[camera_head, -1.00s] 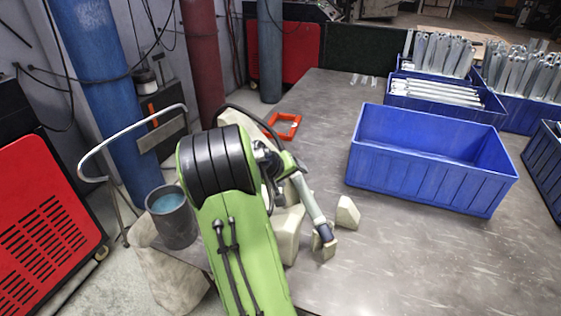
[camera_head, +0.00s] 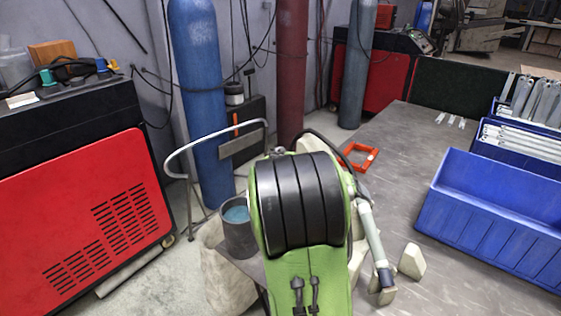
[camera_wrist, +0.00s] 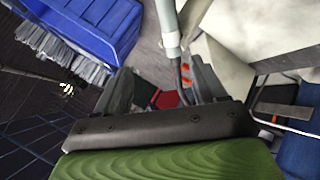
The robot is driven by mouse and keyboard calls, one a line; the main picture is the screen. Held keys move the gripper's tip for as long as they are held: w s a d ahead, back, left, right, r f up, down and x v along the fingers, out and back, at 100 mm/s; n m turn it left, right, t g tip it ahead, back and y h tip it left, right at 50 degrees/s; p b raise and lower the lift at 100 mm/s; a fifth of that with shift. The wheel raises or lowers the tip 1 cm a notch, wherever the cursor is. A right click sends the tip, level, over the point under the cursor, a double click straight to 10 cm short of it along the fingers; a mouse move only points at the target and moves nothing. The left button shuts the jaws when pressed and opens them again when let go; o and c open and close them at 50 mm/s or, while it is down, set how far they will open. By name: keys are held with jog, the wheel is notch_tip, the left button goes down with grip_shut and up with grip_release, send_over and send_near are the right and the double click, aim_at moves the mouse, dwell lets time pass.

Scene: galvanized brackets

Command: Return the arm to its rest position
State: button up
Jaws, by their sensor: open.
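My green arm (camera_head: 308,270) with its black ribbed joint cover stands in the lower middle of the head view, folded close to me. It hides my gripper there. In the wrist view my gripper (camera_wrist: 163,88) shows two grey fingers spread apart with nothing between them. Behind the gap are a red patch and part of the floor.
An empty blue bin (camera_head: 495,220) stands on the grey table (camera_head: 400,145), with bins of galvanized brackets (camera_head: 535,100) behind it. An orange frame (camera_head: 360,157) lies further back. A dark bucket (camera_head: 238,230), gas cylinders (camera_head: 200,90) and a red machine (camera_head: 85,220) are to the left.

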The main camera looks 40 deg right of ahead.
jog(key=w+a+r+n+t+y+p, duration=0.1)
jog(key=a+r+n+t+y+p, duration=0.2)
jog(key=a, duration=0.6)
jog(key=w+a+r+t+y+p, duration=0.25)
jog(key=a+r, duration=0.25)
jog(key=a, duration=0.3)
jog(key=s+a+r+n+y+p, duration=0.2)
jog(key=s+a, duration=0.3)
jog(key=a, duration=0.4)
jog(key=s+a+r+n+t+y+p, duration=0.1)
jog(key=s+a+r+n+y+p, duration=0.1)
jog(key=s+a, duration=0.4)
jog(key=a+r+n+p, duration=0.1)
jog(key=a, duration=0.3)
jog(key=shift+r+n, duration=0.3)
jog(key=shift+n, duration=0.1)
